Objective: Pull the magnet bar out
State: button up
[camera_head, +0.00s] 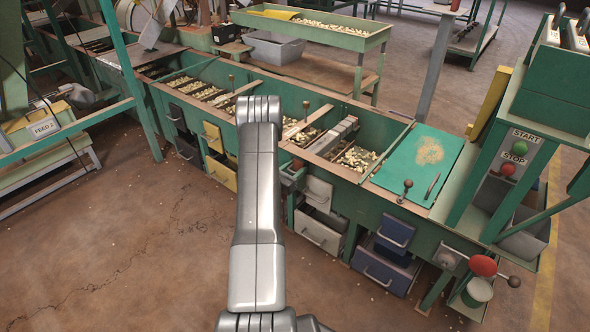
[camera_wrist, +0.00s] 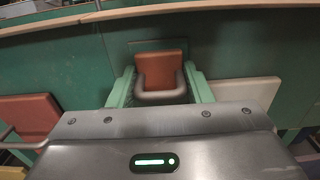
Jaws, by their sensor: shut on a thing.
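The magnet bar's orange-brown front plate (camera_wrist: 162,66) with its grey loop handle (camera_wrist: 160,97) is at the top middle of the wrist view. The plate stands before the green hopper wall. My gripper (camera_wrist: 160,90) has a pale green finger on each side of the handle and is shut on it. In the head view the orange front (camera_head: 297,165) shows just right of my forearm, which hides most of my gripper. A grey segmented bar (camera_head: 336,137) lies across the nut trough behind it; I cannot tell whether it is joined to the handle.
A cream drawer (camera_head: 318,193) is below, and its front shows right of my gripper in the wrist view (camera_wrist: 245,96). Another orange-brown front (camera_wrist: 30,116) is at left. Blue drawers (camera_head: 396,232) and a red knob (camera_head: 483,265) stand farther right. The floor at left is clear.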

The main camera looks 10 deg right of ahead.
jog(key=b+v, duration=0.1)
jog(key=v, duration=2.8)
jog(key=o, duration=1.2)
jog(key=p+v, duration=0.3)
jog(key=v, duration=1)
jog(key=shift+s+a, duration=0.3)
jog(key=shift+f, duration=0.1)
